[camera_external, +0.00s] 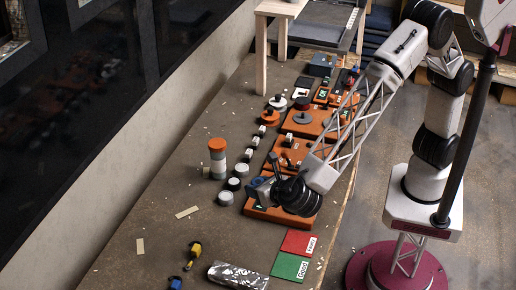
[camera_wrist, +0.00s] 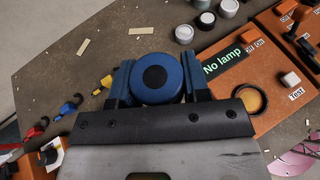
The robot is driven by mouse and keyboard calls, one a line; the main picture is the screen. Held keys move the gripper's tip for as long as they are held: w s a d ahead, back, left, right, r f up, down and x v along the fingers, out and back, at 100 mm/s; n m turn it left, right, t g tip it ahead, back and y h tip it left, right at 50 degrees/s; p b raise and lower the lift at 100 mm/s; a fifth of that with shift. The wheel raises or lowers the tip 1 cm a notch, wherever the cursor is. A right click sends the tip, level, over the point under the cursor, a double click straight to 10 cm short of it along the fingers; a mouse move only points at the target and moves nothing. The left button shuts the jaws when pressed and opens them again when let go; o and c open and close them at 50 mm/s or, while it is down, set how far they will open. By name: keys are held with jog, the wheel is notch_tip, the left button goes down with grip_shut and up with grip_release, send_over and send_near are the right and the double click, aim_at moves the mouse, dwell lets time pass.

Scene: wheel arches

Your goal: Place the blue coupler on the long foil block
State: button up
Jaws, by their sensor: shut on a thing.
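The blue coupler (camera_wrist: 157,78), round with a black centre, sits between the two fingers of my gripper (camera_wrist: 158,74) in the wrist view. The gripper is shut on it. In the external view my gripper (camera_external: 256,189) is over the table beside the orange panels, and the coupler is too small and covered to make out clearly. The long foil block (camera_external: 238,275), silvery and crinkled, lies at the front edge of the external view, below and apart from my gripper. I cannot make it out in the wrist view.
A green card (camera_external: 290,267) and red card (camera_external: 299,243) lie right of the foil block. Yellow-and-blue connectors (camera_external: 194,250) lie to its left. Several grey-white cylinders (camera_external: 226,198) and an orange-topped stack (camera_external: 217,158) stand left of the orange panels (camera_external: 290,155). The table's left front is mostly clear.

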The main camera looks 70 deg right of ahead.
jog(key=s+a+n+y, duration=0.2)
jog(key=s+a, duration=0.3)
jog(key=s, duration=0.4)
notch_tip(320, 180, down, 12)
jog(key=shift+s+a+r+t, duration=0.15)
jog(key=shift+s+a+t, duration=0.05)
jog(key=shift+t, duration=0.2)
send_over(237, 274)
jog(key=shift+s+d+f, duration=0.15)
jog(key=shift+f, duration=0.2)
jog(key=shift+s+d+f, duration=0.15)
jog(key=shift+f, duration=0.2)
jog(key=shift+w+a, duration=0.2)
jog(key=shift+a, duration=0.05)
jog(key=shift+a+f, duration=0.1)
jog(key=shift+f, duration=1.7)
